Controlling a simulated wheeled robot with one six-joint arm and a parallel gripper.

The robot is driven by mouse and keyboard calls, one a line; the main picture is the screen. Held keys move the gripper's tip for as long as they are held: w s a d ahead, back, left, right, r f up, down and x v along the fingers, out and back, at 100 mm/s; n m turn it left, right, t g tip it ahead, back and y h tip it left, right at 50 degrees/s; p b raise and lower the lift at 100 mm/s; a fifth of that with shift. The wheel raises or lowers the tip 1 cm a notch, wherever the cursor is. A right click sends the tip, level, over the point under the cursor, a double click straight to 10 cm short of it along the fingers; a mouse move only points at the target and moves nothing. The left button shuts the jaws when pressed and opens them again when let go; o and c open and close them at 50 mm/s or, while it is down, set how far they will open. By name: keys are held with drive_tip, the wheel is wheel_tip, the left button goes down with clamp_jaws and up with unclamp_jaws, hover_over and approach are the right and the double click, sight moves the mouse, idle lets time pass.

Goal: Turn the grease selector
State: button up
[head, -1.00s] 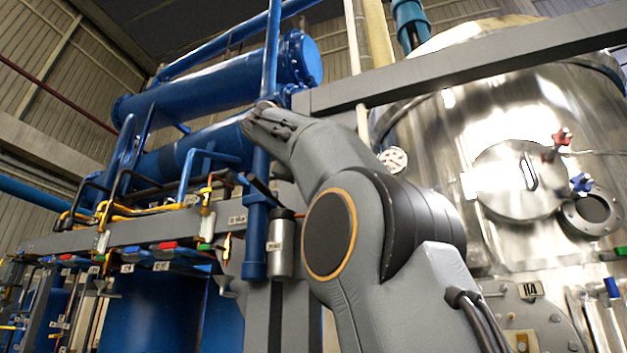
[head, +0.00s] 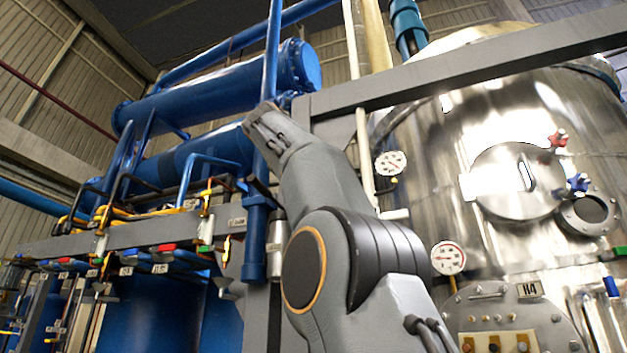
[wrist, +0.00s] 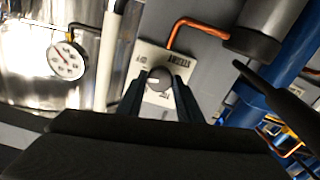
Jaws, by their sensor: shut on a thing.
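The selector is a round grey knob (wrist: 159,78) with a pale pointer mark. It sits on a light label plate (wrist: 152,62) with dark lettering that appears turned over in the wrist view. My gripper (wrist: 160,92) has one dark finger on each side of the knob and is shut on it. The lower part of the knob is hidden by my gripper. In the head view my arm covers the selector, so neither it nor the fingertips can be made out there.
In the wrist view a copper pipe (wrist: 190,24), a grey cylinder (wrist: 262,30) and a dark rod (wrist: 275,92) lie right of the knob. A white pipe (wrist: 106,60) and pressure gauge (wrist: 67,61) lie left. The steel vessel (head: 430,215) stands right of my arm.

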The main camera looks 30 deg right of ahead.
drive_tip(key=shift+m, duration=1)
drive_tip(key=o, duration=1)
drive_tip(key=shift+o, duration=0.2)
drive_tip(key=b+v, duration=0.2)
drive_tip(key=v, duration=0.5)
drive_tip(key=shift+s+a, duration=0.25)
drive_tip(key=shift+a, duration=0.1)
